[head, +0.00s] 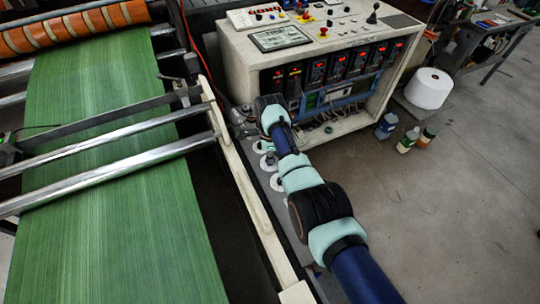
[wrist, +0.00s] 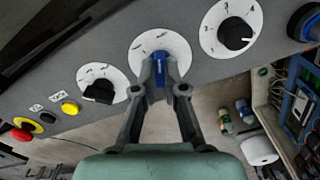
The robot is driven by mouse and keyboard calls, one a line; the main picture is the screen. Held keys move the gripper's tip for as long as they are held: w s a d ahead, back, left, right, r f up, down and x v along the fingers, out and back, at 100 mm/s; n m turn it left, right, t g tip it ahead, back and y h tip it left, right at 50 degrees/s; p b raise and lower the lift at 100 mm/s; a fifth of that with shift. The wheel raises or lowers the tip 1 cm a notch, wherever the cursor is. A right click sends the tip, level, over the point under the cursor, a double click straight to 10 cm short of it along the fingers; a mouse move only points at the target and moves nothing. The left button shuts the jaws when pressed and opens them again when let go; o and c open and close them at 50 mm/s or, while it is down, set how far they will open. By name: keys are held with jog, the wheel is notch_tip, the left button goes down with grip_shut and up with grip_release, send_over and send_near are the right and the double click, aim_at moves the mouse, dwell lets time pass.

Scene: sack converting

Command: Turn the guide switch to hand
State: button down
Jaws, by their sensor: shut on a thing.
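In the wrist view a blue switch knob (wrist: 158,70) stands at the centre of a round white dial plate (wrist: 165,40) on a grey panel. My gripper (wrist: 158,82) has its two fingers on either side of the knob and is shut on it. The fingers hide part of the knob and the lower part of its plate. The marks on the plate are too small to read, so I cannot tell its position. In the head view my gripper (head: 243,131) is at the panel, and its fingertips and the knob are hard to make out.
Black knobs on white dials stand close on the left (wrist: 99,92) and right (wrist: 234,33). A yellow button (wrist: 69,107) and a red button (wrist: 21,134) lie further left. Green sheet (head: 105,180) runs beside the panel. A control cabinet (head: 235,55) stands behind my arm.

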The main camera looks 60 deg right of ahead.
jog(key=n+p, duration=0.1)
jog(key=n, duration=0.4)
jog(key=n+p, duration=0.1)
jog(key=n, duration=0.4)
jog(key=shift+n, duration=0.3)
dwell(0.4)
jog(key=c, duration=1.2)
grip_release()
jog(key=shift+c, duration=0.2)
notch_tip(320, 180, up, 12)
